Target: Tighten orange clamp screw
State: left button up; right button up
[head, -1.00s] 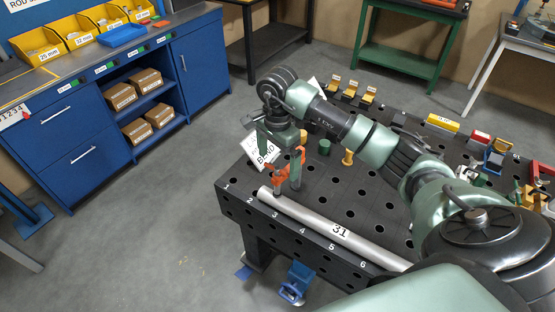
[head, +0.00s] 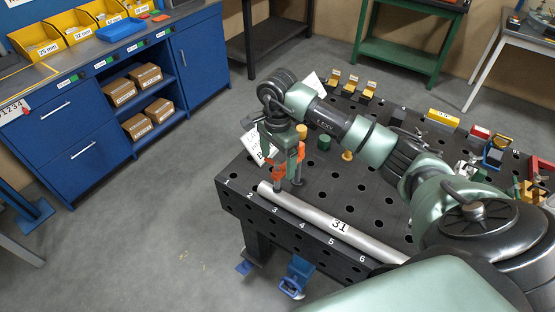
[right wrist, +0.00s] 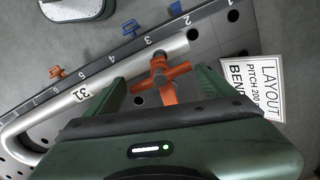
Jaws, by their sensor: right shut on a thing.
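The orange clamp (head: 278,174) stands at the front left of the dark perforated table, by the left end of the silver tube (head: 320,220) marked 31. In the right wrist view, its orange screw handle (right wrist: 161,78) lies between my green fingers, and the tube (right wrist: 120,75) runs past it. My right gripper (head: 284,168) points down over the clamp and is shut on the orange clamp screw. It also shows in the right wrist view (right wrist: 160,88). The fingers partly hide the clamp in the head view. My left gripper is out of view.
A white layout card (head: 256,146) lies just behind the clamp. A blue cabinet (head: 100,115) stands at left across open floor.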

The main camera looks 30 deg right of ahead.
jog(key=m+b, duration=0.2)
jog(key=shift+f+m, duration=0.15)
jog(key=shift+m, duration=0.15)
jog(key=m+b, duration=0.3)
jog(key=m, duration=0.1)
jog(key=shift+m, duration=0.3)
jog(key=m+b, duration=0.1)
jog(key=m, duration=0.2)
jog(key=shift+m+b, duration=0.3)
jog(key=shift+b, duration=0.1)
jog(key=m+b, duration=0.1)
jog(key=m, duration=0.3)
jog(key=shift+m+b, duration=0.3)
jog(key=shift+b, duration=0.05)
jog(key=m+b, duration=0.1)
jog(key=m, duration=0.3)
jog(key=m+b, duration=0.1)
jog(key=m, duration=0.4)
jog(key=shift+r, duration=0.2)
jog(key=m, duration=0.4)
jog(key=shift+m, duration=0.3)
jog(key=shift+r+m, duration=0.1)
jog(key=shift+m, duration=2.1)
